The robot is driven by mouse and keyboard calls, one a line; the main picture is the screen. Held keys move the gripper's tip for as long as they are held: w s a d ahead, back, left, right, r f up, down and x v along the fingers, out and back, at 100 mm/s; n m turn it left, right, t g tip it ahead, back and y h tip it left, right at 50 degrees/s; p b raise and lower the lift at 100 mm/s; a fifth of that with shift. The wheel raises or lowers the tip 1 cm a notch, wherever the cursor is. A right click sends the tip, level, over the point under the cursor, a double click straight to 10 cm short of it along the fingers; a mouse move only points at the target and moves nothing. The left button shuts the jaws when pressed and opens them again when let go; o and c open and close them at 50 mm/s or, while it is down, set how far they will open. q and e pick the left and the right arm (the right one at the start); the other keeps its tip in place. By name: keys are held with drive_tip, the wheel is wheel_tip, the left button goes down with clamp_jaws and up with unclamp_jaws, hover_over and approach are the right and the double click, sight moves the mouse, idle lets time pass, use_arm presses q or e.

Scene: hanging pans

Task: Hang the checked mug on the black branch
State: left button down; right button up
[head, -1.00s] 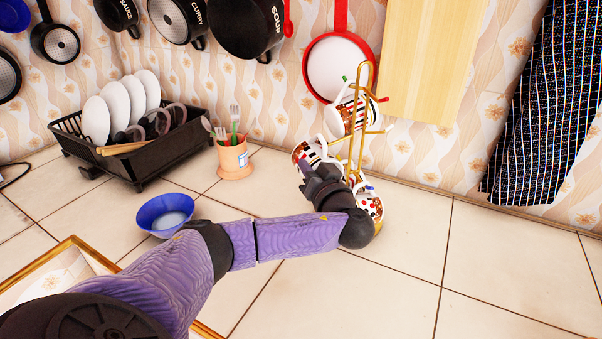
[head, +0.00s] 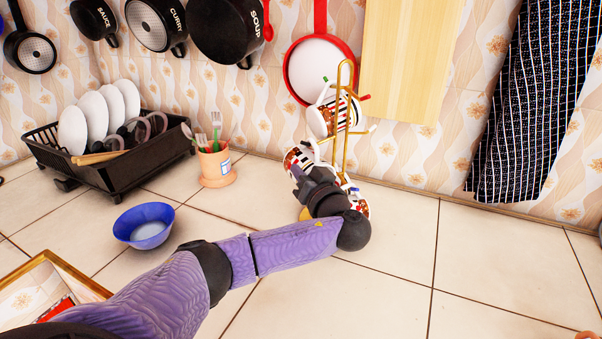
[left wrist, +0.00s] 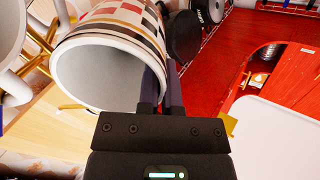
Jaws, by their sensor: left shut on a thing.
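The checked mug (head: 297,157), white with red, black and tan squares, is at the left side of the gold mug stand (head: 351,75). My left gripper (head: 299,180) is shut on it. In the left wrist view the mug (left wrist: 112,35) lies tilted, its open mouth towards the camera, with the fingers (left wrist: 172,95) at its wall. A second patterned mug (head: 332,115) hangs higher on the stand. A third (head: 361,206) shows low, partly behind my wrist. Red, green and blue branch tips show; I cannot make out the black one. My right gripper is not in view.
A blue bowl (head: 146,226), a cup of cutlery (head: 216,166) and a black dish rack (head: 105,170) stand to the left. Pans and a wooden board (head: 410,60) hang on the wall behind.

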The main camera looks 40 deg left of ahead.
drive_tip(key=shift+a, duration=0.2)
use_arm(q)
drive_tip(key=c, duration=1.2)
unclamp_jaws()
drive_tip(key=o, duration=0.5)
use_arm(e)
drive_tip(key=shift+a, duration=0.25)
